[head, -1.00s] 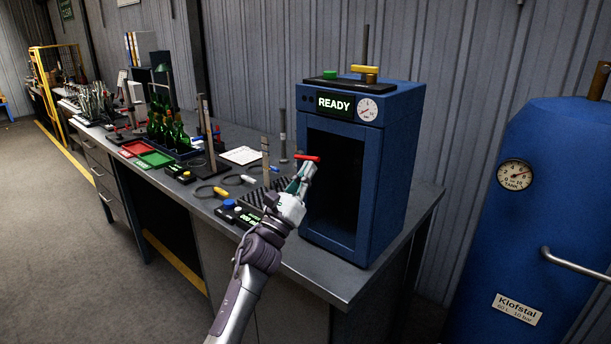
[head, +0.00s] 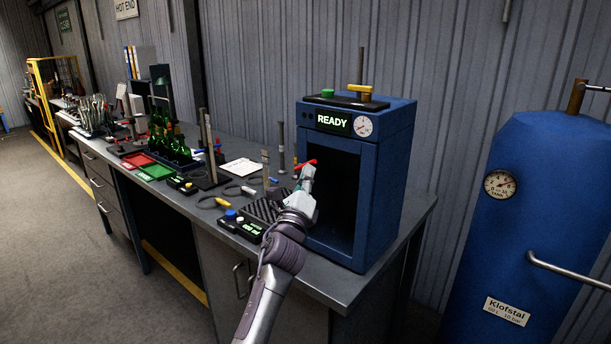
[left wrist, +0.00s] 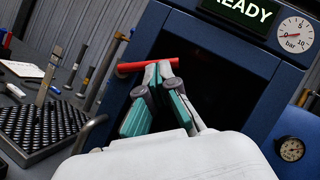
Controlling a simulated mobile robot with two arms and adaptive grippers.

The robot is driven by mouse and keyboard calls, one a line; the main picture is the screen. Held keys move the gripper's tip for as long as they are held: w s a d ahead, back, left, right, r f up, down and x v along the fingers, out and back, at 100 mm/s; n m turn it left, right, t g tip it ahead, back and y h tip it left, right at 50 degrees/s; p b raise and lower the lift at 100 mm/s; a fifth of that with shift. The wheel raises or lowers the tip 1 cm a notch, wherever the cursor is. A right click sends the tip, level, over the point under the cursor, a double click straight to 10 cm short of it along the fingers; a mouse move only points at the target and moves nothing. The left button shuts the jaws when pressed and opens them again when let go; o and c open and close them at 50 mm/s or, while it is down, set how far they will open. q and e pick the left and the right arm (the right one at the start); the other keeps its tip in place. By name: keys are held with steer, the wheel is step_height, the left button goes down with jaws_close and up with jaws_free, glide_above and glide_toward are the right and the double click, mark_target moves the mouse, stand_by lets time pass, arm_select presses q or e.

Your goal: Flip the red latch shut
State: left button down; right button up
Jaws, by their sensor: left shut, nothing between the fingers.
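The red latch (head: 308,162) is a short bar at the left edge of the blue chamber's front. In the left wrist view the red latch (left wrist: 132,67) lies nearly level, its ends showing on both sides of my fingertips. My left gripper (head: 304,172) is shut and empty, its fingertips right at the bar. In the left wrist view the left gripper (left wrist: 157,70) overlaps the middle of the bar; I cannot tell whether it touches. The blue chamber (head: 385,185) has a dark front and a lit READY sign (head: 333,121). My right gripper is not in view.
A dark ribbed block (head: 264,210) and a box with a lit display (head: 242,227) sit left of the chamber. Green bottles (head: 170,148) and coloured trays (head: 155,172) stand farther along the bench. A blue tank (head: 540,220) stands to the right, past the bench's end.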

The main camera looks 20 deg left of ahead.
arm_select(q)
steer(key=r+n+g+y+p, duration=0.1)
steer(key=n+p, duration=0.2)
steer(key=a+r+n+g+p, duration=0.1)
steer(key=n+g+p, duration=0.1)
steer(key=n+p, duration=0.1)
steer(key=r+n+g+y+p, duration=0.1)
steer(key=n+p, duration=0.2)
steer(key=p, duration=0.2)
steer(key=shift+w+a+r+g+y, duration=0.3)
steer(key=shift+w+a+r, duration=0.05)
steer(key=shift+r, duration=0.05)
steer(key=shift+a+n+g+p, duration=0.2)
steer(key=shift+n+g+p, duration=0.15)
steer(key=shift+p, duration=0.35)
steer(key=shift+w+a+p, duration=0.2)
steer(key=shift+p, duration=0.2)
